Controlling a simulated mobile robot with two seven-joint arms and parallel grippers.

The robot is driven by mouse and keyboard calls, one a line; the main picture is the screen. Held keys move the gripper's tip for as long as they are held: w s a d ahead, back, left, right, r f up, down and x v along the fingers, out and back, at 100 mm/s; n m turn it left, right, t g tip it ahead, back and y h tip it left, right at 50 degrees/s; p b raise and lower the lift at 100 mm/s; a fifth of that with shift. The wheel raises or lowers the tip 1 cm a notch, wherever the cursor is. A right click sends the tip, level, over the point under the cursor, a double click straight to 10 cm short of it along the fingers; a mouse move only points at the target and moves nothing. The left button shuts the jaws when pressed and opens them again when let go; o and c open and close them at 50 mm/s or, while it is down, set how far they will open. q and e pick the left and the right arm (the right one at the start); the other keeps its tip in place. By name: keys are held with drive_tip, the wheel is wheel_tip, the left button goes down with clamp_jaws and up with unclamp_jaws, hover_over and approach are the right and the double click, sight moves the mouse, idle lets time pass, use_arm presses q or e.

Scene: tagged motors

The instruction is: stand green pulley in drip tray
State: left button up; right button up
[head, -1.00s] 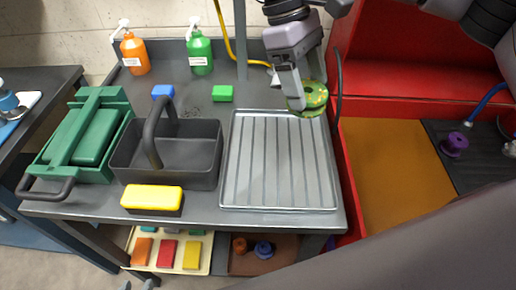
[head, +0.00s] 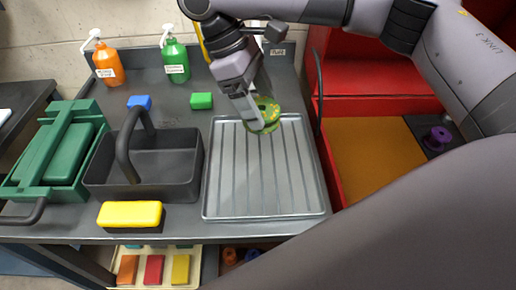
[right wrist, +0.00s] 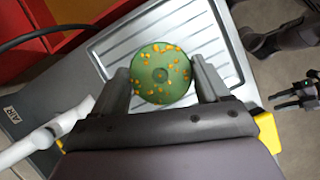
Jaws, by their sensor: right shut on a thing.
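The green pulley (head: 266,112), a disc with yellow specks and a small centre hole, is held by my right gripper (head: 258,124). In the right wrist view the pulley (right wrist: 160,73) sits between the two fingers of the right gripper (right wrist: 163,82), its round face toward the camera. The grey ribbed drip tray (head: 238,190) lies flat on the bench. The pulley is over the tray's far part; the head view does not show clearly whether it touches. A small dark pronged part at the right wrist view's right edge may be my left gripper (right wrist: 290,96); its jaws are unclear.
A dark open caddy (head: 178,172) with an upright handle stands left of the tray. A yellow block (head: 130,214) lies before it. Blue (head: 139,102) and green (head: 201,101) blocks and two pump bottles are behind. A red cabinet (head: 365,85) stands to the right.

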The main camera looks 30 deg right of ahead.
wheel_tip(320, 180, down, 12)
drive_tip(key=shift+r, duration=0.1)
idle(0.4)
drive_tip(key=o, duration=1)
drive_tip(key=shift+o, duration=0.2)
drive_tip(key=v, duration=1.2)
